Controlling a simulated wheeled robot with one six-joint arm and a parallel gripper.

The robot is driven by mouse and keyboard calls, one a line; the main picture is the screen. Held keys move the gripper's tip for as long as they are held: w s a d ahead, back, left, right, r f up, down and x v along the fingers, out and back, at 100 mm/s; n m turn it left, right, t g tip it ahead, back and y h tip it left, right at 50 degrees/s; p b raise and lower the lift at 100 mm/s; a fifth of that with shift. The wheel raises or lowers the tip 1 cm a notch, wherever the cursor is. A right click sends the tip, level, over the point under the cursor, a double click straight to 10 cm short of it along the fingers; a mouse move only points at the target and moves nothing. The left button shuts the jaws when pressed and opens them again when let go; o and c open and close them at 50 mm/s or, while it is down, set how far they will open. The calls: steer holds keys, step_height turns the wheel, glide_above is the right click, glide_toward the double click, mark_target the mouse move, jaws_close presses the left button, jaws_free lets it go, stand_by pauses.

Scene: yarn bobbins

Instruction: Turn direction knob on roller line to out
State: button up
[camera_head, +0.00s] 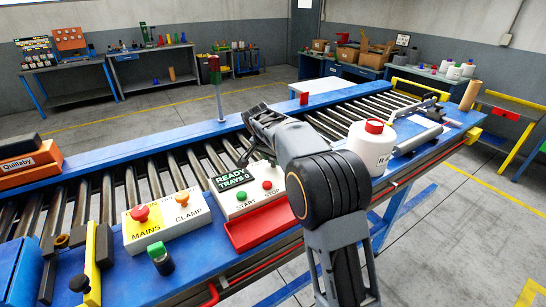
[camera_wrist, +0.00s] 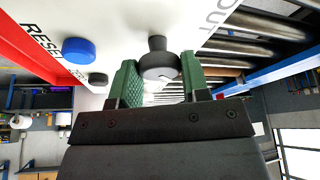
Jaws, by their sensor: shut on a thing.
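The direction knob (camera_wrist: 157,45) is dark and round, on a white panel (camera_wrist: 112,35) in the wrist view. My gripper (camera_wrist: 158,78), with green ridged fingers, is shut on the knob, one finger at each side. The word OUT (camera_wrist: 213,12) is printed on the panel to the upper right of the knob. A small pale mark shows on the knob's near face, but I cannot tell which setting it points to. In the head view my arm hides the knob and my fingertips. The roller line (camera_head: 128,187) runs across the head view between blue rails.
A blue button (camera_wrist: 78,50) beside RESET and a smaller black button (camera_wrist: 98,79) sit left of the knob. In the head view, the START/STOP box (camera_head: 246,196), the MAINS/CLAMP box (camera_head: 165,219) and a white bottle (camera_head: 371,150) stand close to my arm.

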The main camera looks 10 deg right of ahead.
steer(key=shift+c, duration=1.3)
steer(key=n+t+y+b, duration=0.1)
steer(key=n, duration=0.3)
steer(key=shift+d, duration=0.1)
steer(key=n+y, duration=0.1)
steer(key=n, duration=0.1)
steer(key=n+y, duration=0.1)
steer(key=n, duration=0.1)
steer(key=shift+s+d+t, duration=0.1)
steer(key=shift+t, duration=0.3)
steer(key=n, duration=0.2)
steer(key=n+y, duration=0.1)
steer(key=n, duration=0.1)
steer(key=shift+n+y, duration=0.3)
steer(key=shift+n, duration=0.1)
steer(key=shift+d+n+g+y, duration=0.1)
steer(key=shift+n+g+y, duration=0.25)
steer(key=shift+n, duration=0.9)
steer(key=shift+n+g+y, duration=0.15)
steer(key=shift+n+y, duration=0.4)
steer(key=shift+n, duration=0.7)
